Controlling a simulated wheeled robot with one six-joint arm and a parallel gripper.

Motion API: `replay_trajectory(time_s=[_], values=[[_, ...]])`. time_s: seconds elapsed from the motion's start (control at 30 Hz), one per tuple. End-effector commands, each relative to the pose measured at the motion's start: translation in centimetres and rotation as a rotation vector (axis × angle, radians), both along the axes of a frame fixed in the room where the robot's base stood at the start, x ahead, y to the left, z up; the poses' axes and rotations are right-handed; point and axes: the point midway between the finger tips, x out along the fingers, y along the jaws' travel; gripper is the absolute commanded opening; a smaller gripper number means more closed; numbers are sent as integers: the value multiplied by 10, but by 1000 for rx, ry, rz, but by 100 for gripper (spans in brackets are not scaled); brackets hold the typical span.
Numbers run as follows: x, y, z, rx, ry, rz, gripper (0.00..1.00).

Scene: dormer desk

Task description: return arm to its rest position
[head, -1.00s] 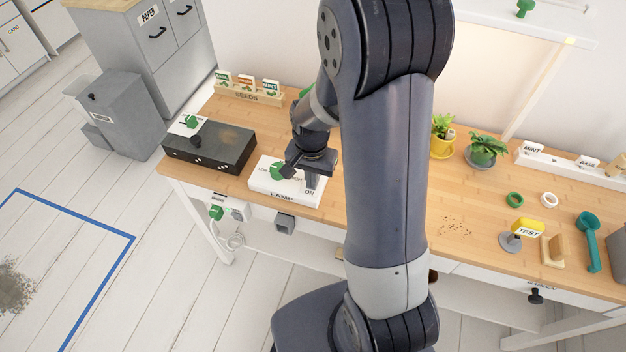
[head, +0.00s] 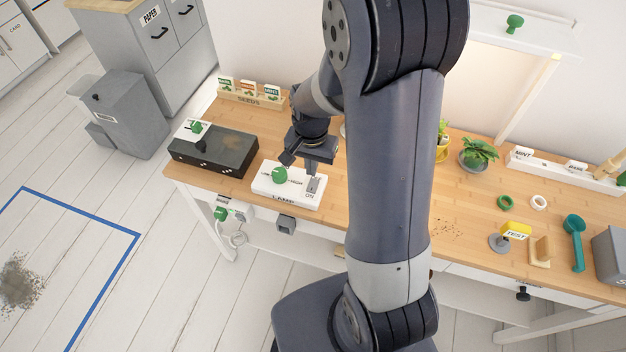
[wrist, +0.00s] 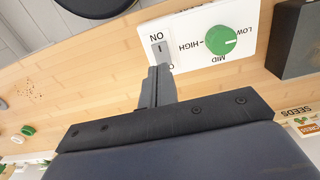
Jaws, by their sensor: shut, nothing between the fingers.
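My gripper (head: 311,165) is shut and empty, with its fingers just above the white lamp control box (head: 268,190) on the wooden desk. In the wrist view, the closed fingers (wrist: 159,75) appear beside the grey switch (wrist: 161,52) marked ON. The box carries a green knob (head: 280,175) among LOW, MID and HIGH marks; it also shows in the wrist view (wrist: 221,41). My arm is bent and reaches out over the desk, hiding part of its middle.
A dark box (head: 213,152) stands left of the lamp box, and a seed rack (head: 250,98) behind. A lit dormer panel rises at the back.

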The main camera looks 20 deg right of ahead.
Motion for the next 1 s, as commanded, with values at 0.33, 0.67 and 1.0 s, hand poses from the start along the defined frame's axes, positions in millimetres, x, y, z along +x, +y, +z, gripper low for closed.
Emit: replay_trajectory(time_s=[0.33, 0.67, 1.0], values=[[0, 0, -1, 0, 0, 0, 0], [0, 0, -26, 0, 1, 0, 0], [0, 0, -66, 0, 1, 0, 0]])
